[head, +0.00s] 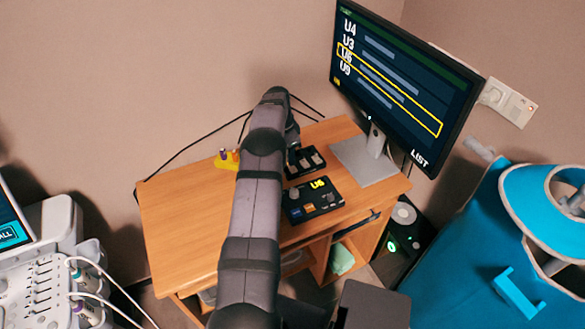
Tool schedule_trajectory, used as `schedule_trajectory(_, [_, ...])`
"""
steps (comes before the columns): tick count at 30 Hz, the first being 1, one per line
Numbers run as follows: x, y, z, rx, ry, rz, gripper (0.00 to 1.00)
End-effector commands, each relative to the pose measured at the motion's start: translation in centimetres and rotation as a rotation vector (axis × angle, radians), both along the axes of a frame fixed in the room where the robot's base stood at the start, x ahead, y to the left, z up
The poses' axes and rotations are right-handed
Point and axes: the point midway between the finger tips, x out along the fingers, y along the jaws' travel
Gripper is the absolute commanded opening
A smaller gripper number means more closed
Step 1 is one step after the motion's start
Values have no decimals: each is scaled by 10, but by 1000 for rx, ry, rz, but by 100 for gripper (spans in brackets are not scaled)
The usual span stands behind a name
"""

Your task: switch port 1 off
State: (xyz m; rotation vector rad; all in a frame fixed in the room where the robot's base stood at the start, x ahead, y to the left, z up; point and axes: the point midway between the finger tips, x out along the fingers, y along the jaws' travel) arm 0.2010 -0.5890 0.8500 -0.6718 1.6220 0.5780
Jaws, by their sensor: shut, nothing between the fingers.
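A small black box with several pale keys or rockers (311,157) lies on the wooden desk, partly hidden by my arm. No port label is readable on it, so I cannot tell which part is port 1. My gripper (293,160) points down at the left part of this box. It is shut and empty; whether it touches the box cannot be told. A second black box (318,206) with a yellow "U6" readout and a grey knob sits nearer on the desk, apart from my gripper.
A monitor (400,85) with a list, "U6" framed in yellow, stands at the desk's (180,220) right. A yellow holder (224,163) is left of my arm. A wall socket (508,101), a blue padded seat (470,260) and a white machine (45,260) flank the desk. The desk's left side is clear.

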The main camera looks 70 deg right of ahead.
Motion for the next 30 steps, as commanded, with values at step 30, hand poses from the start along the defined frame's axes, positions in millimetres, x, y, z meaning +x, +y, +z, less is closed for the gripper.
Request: schedule_trajectory(30, [0,0,23,-1,-1,0,0])
